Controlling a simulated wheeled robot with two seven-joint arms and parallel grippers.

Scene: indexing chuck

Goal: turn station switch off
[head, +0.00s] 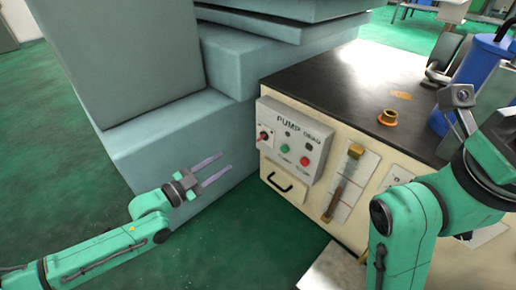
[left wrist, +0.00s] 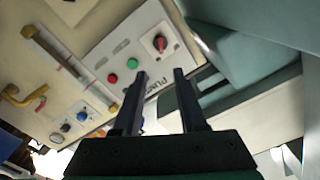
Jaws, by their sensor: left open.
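A grey control panel (head: 295,140) marked PUMP is on the front of the cream cabinet. A red rotary switch (head: 263,136) sits at its left end, with a green button (head: 285,148) and a red button (head: 305,161) to its right.
A large grey-green machine (head: 160,140) stands left of the cabinet. An orange ring part (head: 387,118) and a blue container (head: 485,70) stand on the black top (head: 345,85). Green floor (head: 240,240) is clear in front.

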